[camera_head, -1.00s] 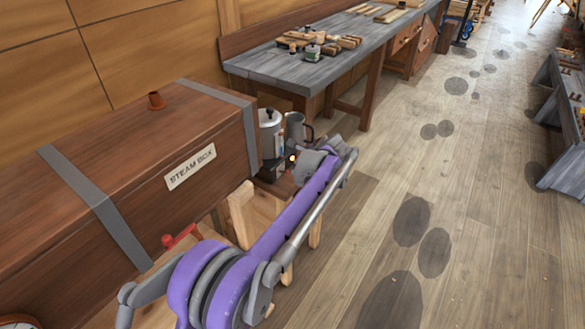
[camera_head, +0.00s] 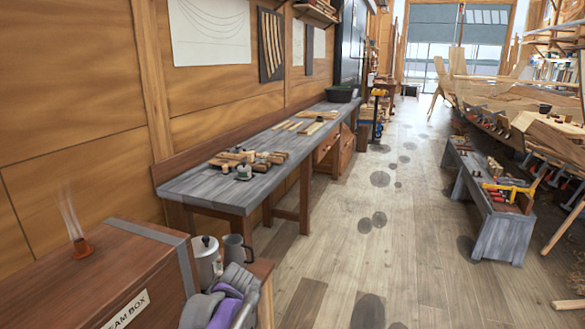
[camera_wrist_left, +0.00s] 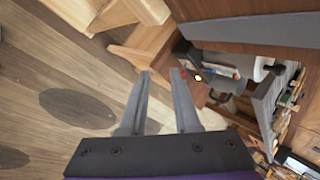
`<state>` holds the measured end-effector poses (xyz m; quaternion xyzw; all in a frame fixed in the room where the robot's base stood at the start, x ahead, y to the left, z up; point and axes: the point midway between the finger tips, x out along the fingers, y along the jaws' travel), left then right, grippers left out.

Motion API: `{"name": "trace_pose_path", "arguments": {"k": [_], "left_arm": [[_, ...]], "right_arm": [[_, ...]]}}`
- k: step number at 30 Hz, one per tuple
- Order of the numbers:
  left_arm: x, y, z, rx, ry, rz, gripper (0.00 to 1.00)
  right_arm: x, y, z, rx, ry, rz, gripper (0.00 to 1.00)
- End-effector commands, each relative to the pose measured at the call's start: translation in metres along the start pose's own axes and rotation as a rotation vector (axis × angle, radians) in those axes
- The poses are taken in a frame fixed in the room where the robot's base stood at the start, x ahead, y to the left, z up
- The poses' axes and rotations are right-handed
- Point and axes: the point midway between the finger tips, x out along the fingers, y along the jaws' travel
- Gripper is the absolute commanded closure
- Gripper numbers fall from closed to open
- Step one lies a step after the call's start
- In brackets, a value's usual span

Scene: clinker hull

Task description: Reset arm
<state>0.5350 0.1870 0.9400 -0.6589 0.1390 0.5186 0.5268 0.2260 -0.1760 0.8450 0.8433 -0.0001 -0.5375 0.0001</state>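My left gripper (camera_wrist_left: 161,72) shows in the left wrist view with its two grey fingers apart and nothing between them. The floor and wooden pieces lie beyond the fingertips. In the head view only the purple and grey end of my left arm (camera_head: 226,303) shows at the bottom, beside the steam box (camera_head: 90,285); its fingers cannot be made out there. My right arm and gripper are not in view.
A pot (camera_head: 207,262) and a grey mug (camera_head: 238,250) stand close to my left arm. A long workbench (camera_head: 228,193) with wooden tools runs along the left wall. A low grey bench (camera_head: 497,240) stands at right. The floor (camera_head: 335,265) between is clear.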

Motion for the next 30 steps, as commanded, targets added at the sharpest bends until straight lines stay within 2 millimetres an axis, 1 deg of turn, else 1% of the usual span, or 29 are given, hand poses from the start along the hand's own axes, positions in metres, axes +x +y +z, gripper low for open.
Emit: {"name": "trace_pose_path", "arguments": {"k": [1,3,5,8,9,13,15,18,21,24,30], "left_arm": [[-0.02,0.011,0.019,-0.081,0.019,0.02,0.7],[-0.038,0.03,0.04,-0.198,0.046,0.051,0.7],[-0.053,0.048,0.056,-0.298,0.068,0.079,0.7],[-0.074,0.081,0.082,-0.465,0.103,0.127,0.7],[-0.082,0.095,0.091,-0.533,0.115,0.146,0.7],[-0.102,0.141,0.118,-0.748,0.153,0.211,0.7],[-0.109,0.165,0.128,-0.852,0.171,0.245,0.7],[-0.115,0.192,0.139,-0.974,0.189,0.285,0.7],[-0.117,0.211,0.144,-1.055,0.201,0.314,0.7],[-0.118,0.221,0.147,-1.098,0.207,0.329,0.7],[-0.117,0.224,0.147,-1.11,0.208,0.334,0.7]], "right_arm": [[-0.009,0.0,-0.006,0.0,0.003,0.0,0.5],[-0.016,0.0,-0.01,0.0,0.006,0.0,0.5],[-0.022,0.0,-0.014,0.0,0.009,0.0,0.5],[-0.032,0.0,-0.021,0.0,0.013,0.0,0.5],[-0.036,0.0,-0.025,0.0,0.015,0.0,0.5],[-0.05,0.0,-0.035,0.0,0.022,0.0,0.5],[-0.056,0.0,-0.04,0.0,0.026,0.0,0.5],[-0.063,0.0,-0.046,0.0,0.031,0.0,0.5],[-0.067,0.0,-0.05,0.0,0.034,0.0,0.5],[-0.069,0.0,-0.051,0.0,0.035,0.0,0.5],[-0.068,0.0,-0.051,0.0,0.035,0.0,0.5]]}}
